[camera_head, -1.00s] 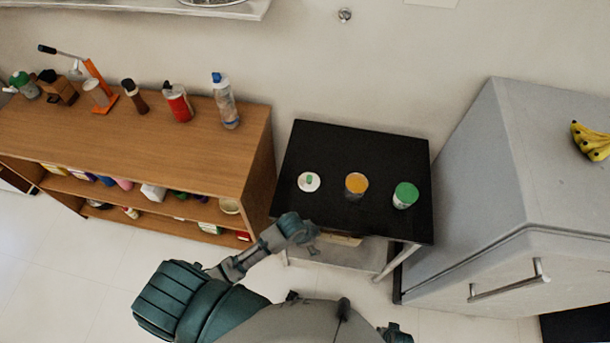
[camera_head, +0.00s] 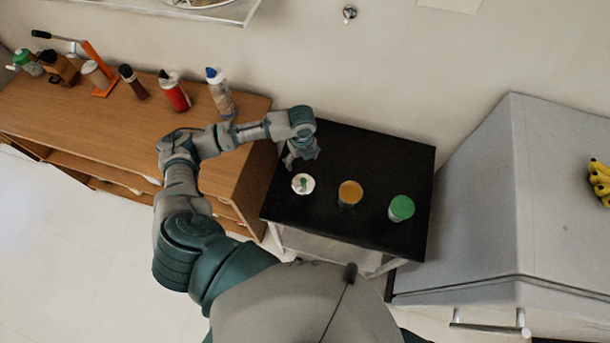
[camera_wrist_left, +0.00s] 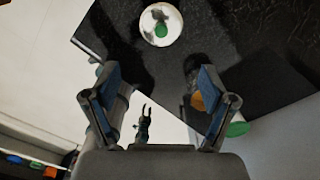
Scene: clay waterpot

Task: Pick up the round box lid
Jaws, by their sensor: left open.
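The round lid (camera_head: 303,184) is white with a green knob and lies flat near the left edge of the black table (camera_head: 335,222). It also shows at the top of the left wrist view (camera_wrist_left: 160,24), beyond my fingertips. My left gripper (camera_head: 302,158) is above the table, just behind the lid in the head view. In the left wrist view my left gripper (camera_wrist_left: 158,78) has its two fingers spread wide with nothing between them. It is apart from the lid.
An orange-topped jar (camera_head: 350,193) and a green-topped jar (camera_head: 401,208) stand to the right of the lid. A wooden shelf (camera_head: 190,135) with several bottles is at the left. A grey fridge (camera_head: 490,200) with bananas (camera_head: 600,180) stands at the right.

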